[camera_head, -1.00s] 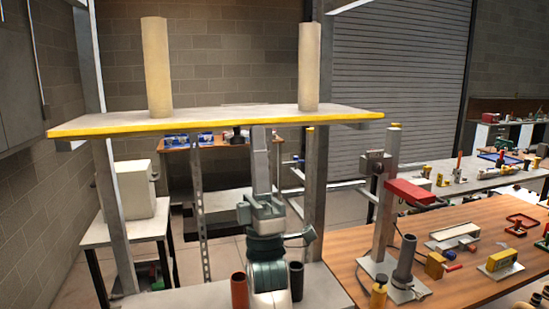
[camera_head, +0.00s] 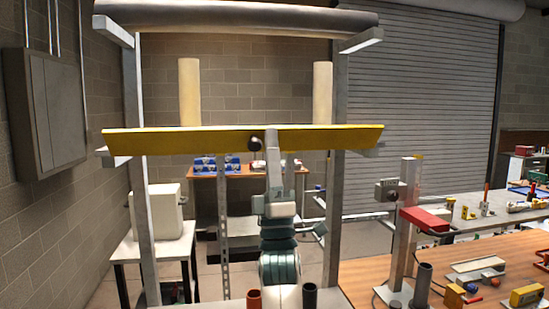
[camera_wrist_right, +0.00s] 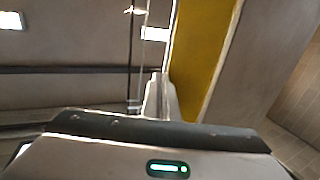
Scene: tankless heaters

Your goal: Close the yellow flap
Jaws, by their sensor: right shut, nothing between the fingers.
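The yellow flap (camera_head: 190,141) is a long, level panel between two grey uprights, its yellow face towards me in the head view. A dark round knob (camera_head: 255,144) shows near its middle. My right gripper (camera_head: 270,138) points up from below and overlaps the flap's middle, just right of the knob. Its fingers are shut and empty. In the right wrist view, the shut fingertips (camera_wrist_right: 160,85) are close beside the yellow surface (camera_wrist_right: 200,50); I cannot tell whether they touch. My left gripper is out of view.
A dark roller (camera_head: 235,18) spans the frame's top. Two cream cylinders (camera_head: 189,90) (camera_head: 322,90) stand behind the flap. Right of the frame, a wooden table (camera_head: 450,270) bears tools and a post with a red box (camera_head: 426,218). Dark and red-brown tubes stand low in front.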

